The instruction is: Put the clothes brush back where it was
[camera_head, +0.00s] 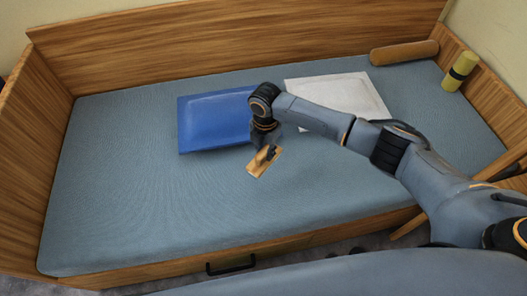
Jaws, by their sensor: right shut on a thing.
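The clothes brush (260,165) is a small tan wooden block with a dark part on it. My right gripper (267,149) is shut on it and holds it over the bed, just in front of the blue pad. The gripper's fingers are dark and small in the head view, and part of the brush is hidden behind them. I cannot tell how far above the mattress the brush is. My left gripper is not in view.
The blue-grey mattress (130,200) lies in a wooden bed frame (240,40). A blue pad (205,122) and a white pad (355,95) lie towards the back. A brown roll (404,52) and a yellow cylinder (460,71) are at back right. The mattress's left side is clear.

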